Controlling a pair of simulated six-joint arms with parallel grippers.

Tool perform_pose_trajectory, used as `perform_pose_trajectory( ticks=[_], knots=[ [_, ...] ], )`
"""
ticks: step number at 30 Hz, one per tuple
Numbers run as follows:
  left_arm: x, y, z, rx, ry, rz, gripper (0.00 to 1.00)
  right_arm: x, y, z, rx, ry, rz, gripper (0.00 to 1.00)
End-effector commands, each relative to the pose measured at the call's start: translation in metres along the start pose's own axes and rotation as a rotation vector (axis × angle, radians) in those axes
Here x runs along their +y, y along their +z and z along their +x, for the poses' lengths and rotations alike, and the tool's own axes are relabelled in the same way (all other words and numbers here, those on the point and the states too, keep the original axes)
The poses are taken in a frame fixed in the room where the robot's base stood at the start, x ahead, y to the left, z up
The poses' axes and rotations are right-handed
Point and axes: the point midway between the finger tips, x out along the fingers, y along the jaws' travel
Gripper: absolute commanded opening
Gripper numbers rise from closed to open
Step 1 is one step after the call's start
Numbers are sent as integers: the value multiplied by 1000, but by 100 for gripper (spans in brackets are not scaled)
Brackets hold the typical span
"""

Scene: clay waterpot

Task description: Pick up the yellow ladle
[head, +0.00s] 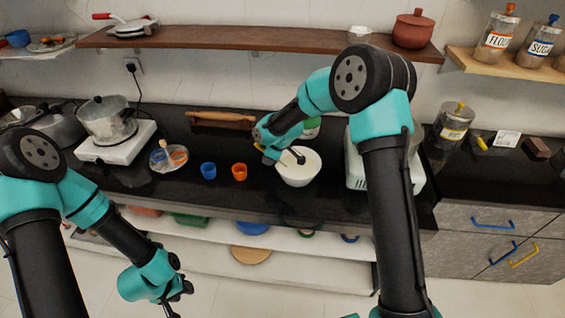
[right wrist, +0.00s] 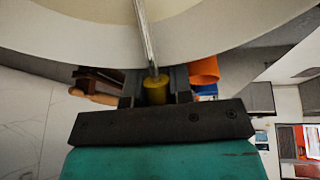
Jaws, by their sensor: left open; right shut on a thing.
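The yellow ladle (right wrist: 157,93) shows in the right wrist view as a yellow handle end with a thin metal shaft running across the white bowl. My right gripper (right wrist: 155,86) is shut on the yellow handle, one dark finger on each side. In the head view my right gripper (head: 264,152) is just left of the white bowl (head: 300,176), with a small patch of yellow at its tip. The ladle's scoop cannot be made out. My left gripper (head: 179,292) is open and empty, low in front of the counter and away from the ladle.
An orange cup (head: 239,172) and a blue cup (head: 208,170) stand left of the bowl. A white appliance (head: 357,165) stands right of the bowl. A glass pot (head: 107,122) is on a burner at left.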

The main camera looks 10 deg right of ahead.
Motion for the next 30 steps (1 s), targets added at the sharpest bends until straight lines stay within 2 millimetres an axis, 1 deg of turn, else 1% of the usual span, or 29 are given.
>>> perform_pose_trajectory(
  ticks=[5,8,14,21,25,30],
  knots=[
    [0,0,0,0,0,0,43,0,-1,-2,0,1,0,0],
    [0,0,0,0,0,0,43,1,-3,-7,1,2,0,0],
    [0,0,0,0,0,0,43,4,-14,-33,2,4,0,0],
    [0,0,0,0,0,0,43,8,-30,-73,3,4,-1,0],
    [0,0,0,0,0,0,43,10,-36,-87,1,2,0,0],
    [0,0,0,0,0,0,43,10,-38,-92,0,0,0,0]
  ],
)
